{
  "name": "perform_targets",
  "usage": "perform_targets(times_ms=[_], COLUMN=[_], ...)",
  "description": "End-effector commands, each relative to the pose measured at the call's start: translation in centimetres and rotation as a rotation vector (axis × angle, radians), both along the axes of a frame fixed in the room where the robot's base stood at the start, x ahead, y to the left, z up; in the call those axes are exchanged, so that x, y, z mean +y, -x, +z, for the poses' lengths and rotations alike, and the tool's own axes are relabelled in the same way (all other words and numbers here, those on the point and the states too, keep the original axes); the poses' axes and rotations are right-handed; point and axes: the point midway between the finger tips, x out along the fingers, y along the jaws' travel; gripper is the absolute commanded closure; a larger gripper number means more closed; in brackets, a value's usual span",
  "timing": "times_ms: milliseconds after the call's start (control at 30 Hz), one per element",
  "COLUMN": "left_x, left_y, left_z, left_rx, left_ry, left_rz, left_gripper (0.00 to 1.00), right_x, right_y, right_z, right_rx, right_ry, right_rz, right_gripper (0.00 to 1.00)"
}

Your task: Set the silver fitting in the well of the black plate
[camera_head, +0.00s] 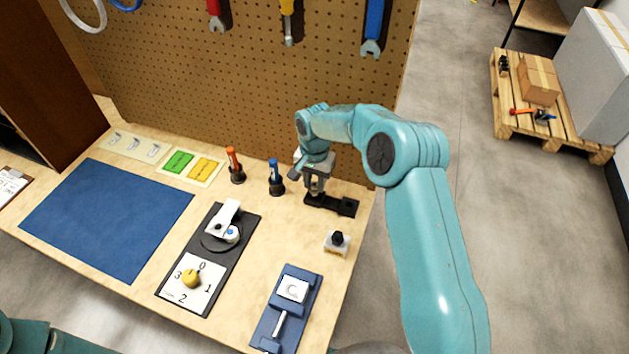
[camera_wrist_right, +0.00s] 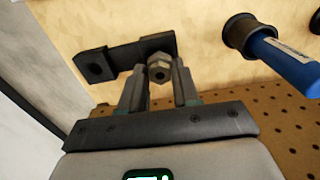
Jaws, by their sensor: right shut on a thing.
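The silver fitting (camera_wrist_right: 159,68), a hex nut-like piece with a dark hole, sits between the fingertips of my right gripper (camera_wrist_right: 158,86) in the right wrist view. The gripper is shut on it. The black plate (camera_wrist_right: 120,58) lies behind the fitting, which overlaps the plate's wider end in that view. The plate's other end has a dark round mark. In the head view my right gripper (camera_head: 315,188) points down over the left end of the black plate (camera_head: 343,206). The fitting is too small to make out there. Whether it touches the plate, I cannot tell. My left gripper is out of view.
A blue-handled tool (camera_head: 275,178) and an orange-handled one (camera_head: 235,166) stand in holders left of the plate. A black knob on a pale base (camera_head: 337,242) is in front. The pegboard (camera_head: 250,80) rises behind. The table's right edge is close.

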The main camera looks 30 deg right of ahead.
Motion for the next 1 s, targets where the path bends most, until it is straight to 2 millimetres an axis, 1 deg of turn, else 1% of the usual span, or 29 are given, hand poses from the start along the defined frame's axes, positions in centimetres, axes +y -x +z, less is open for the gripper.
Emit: perform_targets(times_ms=[333, 700, 1000], left_x=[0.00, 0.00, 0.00], left_y=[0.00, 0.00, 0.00], left_z=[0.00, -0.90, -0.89], left_rx=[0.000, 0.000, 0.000], left_ry=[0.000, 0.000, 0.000], left_rz=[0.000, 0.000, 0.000], left_gripper=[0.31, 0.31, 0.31], right_x=[0.01, -0.01, -0.01], right_y=[-0.01, -0.07, -0.07], right_z=[0.02, -0.84, -0.81], right_rx=[0.000, 0.000, 0.000], right_ry=[0.000, 0.000, 0.000], right_rz=[0.000, 0.000, 0.000], right_gripper=[0.99, 0.99, 1.00])
